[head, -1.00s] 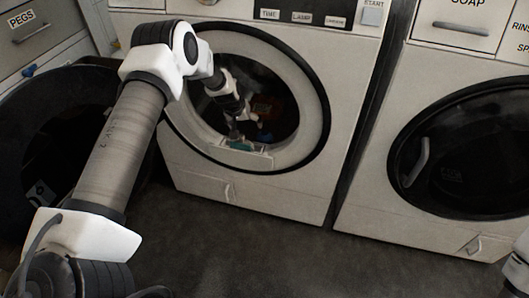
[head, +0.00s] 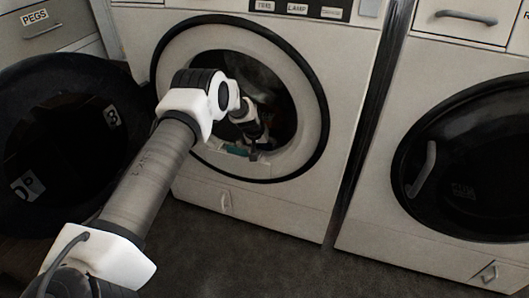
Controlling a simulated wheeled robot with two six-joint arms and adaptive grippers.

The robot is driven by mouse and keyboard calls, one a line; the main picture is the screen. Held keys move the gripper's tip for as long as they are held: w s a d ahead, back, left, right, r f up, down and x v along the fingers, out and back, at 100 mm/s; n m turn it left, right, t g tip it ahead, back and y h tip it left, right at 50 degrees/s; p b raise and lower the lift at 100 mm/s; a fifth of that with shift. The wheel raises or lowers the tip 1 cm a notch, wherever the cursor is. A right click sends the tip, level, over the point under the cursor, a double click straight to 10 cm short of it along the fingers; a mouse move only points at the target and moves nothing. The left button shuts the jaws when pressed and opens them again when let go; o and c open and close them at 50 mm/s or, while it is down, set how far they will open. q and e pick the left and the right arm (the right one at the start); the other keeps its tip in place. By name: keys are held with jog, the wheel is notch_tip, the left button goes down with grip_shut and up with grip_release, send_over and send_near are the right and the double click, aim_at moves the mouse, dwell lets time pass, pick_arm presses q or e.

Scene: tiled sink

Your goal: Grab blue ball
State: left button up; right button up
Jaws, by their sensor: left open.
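My left arm reaches from the lower left into the round opening of the left washing machine (head: 310,190). My left gripper (head: 254,150) is inside the opening, near its lower rim, with its jaws open. A small teal thing (head: 237,149) lies at the lower rim, just left of the gripper. I cannot make out a blue ball; the drum inside is dark and partly hidden by my arm and gripper. My right gripper is not in view.
A second machine with a shut dark round door (head: 470,150) stands at the right. The left machine's open round door (head: 60,120) hangs at the left, below a drawer labelled PEGS (head: 45,30). The dark floor (head: 260,245) in front is clear.

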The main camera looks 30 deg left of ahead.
pick_arm(q)
jog(key=shift+r, duration=0.2)
jog(key=c, duration=1.3)
jog(key=shift+o, duration=0.2)
